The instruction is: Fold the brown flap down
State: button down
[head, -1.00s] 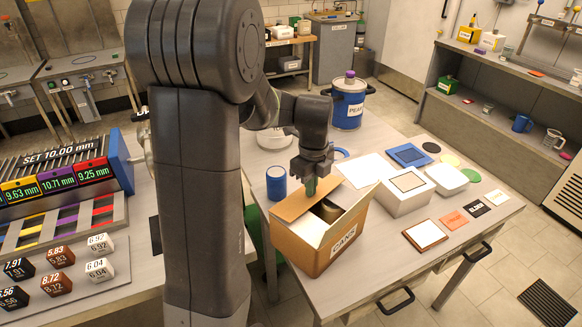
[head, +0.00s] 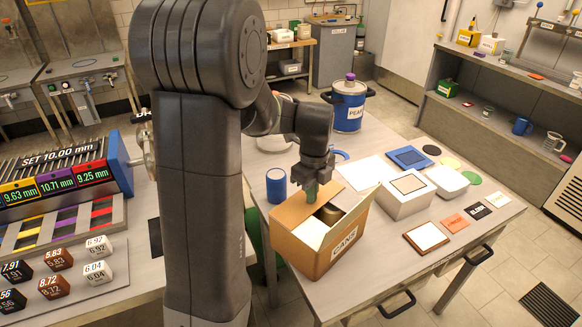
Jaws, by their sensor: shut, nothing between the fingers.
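The brown flap (head: 290,213) is along the back-left edge of an open brown carton (head: 310,257) labelled CANS. It leans at a slant, and its exact angle is hard to tell. My gripper (head: 312,192) is shut and points down at the flap's far part. Its greenish fingertips overlap the flap in the picture; I cannot tell whether they touch it. A pale flap or panel (head: 309,233) shows at the front-left of the opening. Another flap (head: 352,208) stands up on the right side. A dark round can (head: 331,212) shows inside the carton.
A white box (head: 405,192) stands just right of the carton. A blue cup (head: 276,185) stands to its left, and a blue pot (head: 347,106) behind. Several flat tiles, including a brown-framed one (head: 426,237), lie on the right of the table.

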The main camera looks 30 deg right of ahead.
notch_tip(320, 180, up, 9)
jog(key=p, duration=0.7)
notch_tip(320, 180, up, 14)
jog(key=b, duration=0.1)
dwell(0.6)
jog(key=shift+f, duration=0.1)
